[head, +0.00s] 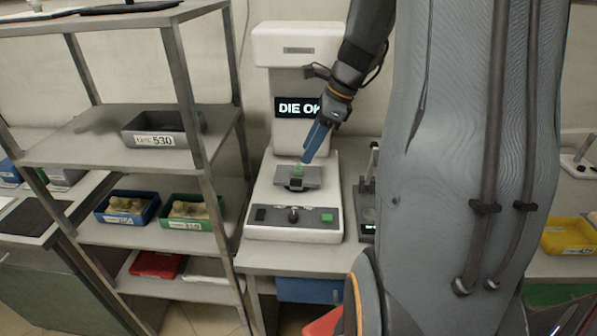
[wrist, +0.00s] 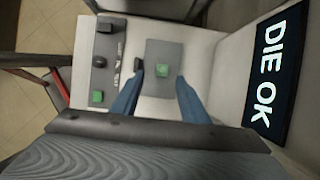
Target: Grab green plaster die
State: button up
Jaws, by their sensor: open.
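The green plaster die (head: 299,169) sits on the small grey plate (head: 311,180) of a white machine. In the wrist view the green die (wrist: 162,71) is a small block near the middle of the grey plate (wrist: 158,88). My gripper (head: 306,160) reaches down from the upper right, its blue fingertips just above the plate. In the wrist view my gripper (wrist: 158,82) is open, with one blue finger on each side of the die's line and a clear gap between them. Nothing is between the fingers; I cannot tell their exact height over the die.
The white machine (head: 262,210) shows "DIE OK" on its display (head: 292,107). Its front panel has a knob and a green button (head: 327,218). A metal rack (head: 100,150) stands left with a grey bin (head: 150,138), a blue bin (head: 105,216) and a green bin (head: 213,237).

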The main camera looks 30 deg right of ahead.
aim_at(302, 169)
jog(key=shift+d+p+x, duration=0.15)
jog(key=shift+p+x, duration=0.1)
jog(key=shift+x, duration=1.25)
jog(key=shift+d+p+x, duration=0.15)
jog(key=shift+p+x, duration=0.05)
jog(key=shift+x, duration=1.35)
jog(key=shift+w, duration=0.15)
grip_shut()
jog(key=shift+r, duration=0.1)
